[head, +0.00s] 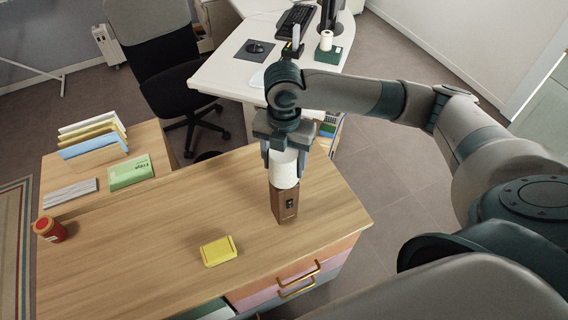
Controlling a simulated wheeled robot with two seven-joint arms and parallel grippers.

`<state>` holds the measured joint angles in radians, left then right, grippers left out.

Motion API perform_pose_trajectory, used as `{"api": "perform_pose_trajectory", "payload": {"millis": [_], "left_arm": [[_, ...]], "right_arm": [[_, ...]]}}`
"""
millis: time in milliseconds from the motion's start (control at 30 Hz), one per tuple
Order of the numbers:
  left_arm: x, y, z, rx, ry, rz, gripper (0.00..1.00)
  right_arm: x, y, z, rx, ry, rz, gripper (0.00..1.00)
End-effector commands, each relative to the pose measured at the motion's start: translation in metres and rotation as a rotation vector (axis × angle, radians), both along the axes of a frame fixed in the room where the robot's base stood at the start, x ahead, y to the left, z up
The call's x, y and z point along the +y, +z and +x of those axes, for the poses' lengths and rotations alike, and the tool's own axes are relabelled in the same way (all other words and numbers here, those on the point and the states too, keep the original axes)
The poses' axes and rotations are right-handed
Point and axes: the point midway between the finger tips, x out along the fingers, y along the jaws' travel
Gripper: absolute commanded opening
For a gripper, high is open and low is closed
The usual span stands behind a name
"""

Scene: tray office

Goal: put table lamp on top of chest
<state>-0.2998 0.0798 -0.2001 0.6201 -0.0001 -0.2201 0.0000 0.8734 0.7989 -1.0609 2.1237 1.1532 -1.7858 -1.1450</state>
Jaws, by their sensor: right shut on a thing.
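The table lamp (284,203) has a dark wooden block base and a white shade. It is upright at the right part of the wooden top of the chest (160,230), which has coloured drawer fronts below. My right gripper (283,160) comes down from above and is shut on the lamp's white shade. The lamp's base appears to touch the chest top, but I cannot tell for sure whether it rests there. My left gripper is not in view.
A white desk (225,70) and black chair (165,70) stand behind. The middle of the top is clear.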

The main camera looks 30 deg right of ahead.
Motion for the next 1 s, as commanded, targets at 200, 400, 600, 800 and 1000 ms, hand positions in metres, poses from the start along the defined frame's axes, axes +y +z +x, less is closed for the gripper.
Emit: {"api": "perform_pose_trajectory", "payload": {"millis": [200, 400, 600, 800, 1000], "left_arm": [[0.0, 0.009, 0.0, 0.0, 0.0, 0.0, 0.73], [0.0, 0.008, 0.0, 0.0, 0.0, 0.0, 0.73], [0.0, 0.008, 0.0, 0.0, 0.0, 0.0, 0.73], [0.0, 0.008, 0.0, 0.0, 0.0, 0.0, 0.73], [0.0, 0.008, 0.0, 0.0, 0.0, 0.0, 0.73]], "right_arm": [[0.0, -0.015, 0.001, -0.002, -0.001, 0.002, 0.0], [0.0, -0.016, 0.001, -0.003, 0.0, 0.001, 0.0], [0.0, -0.019, 0.0, -0.001, 0.0, 0.001, 0.61], [0.0, -0.019, 0.0, -0.001, 0.0, 0.001, 0.77], [0.0, -0.018, 0.0, -0.001, 0.0, 0.001, 0.77]]}}
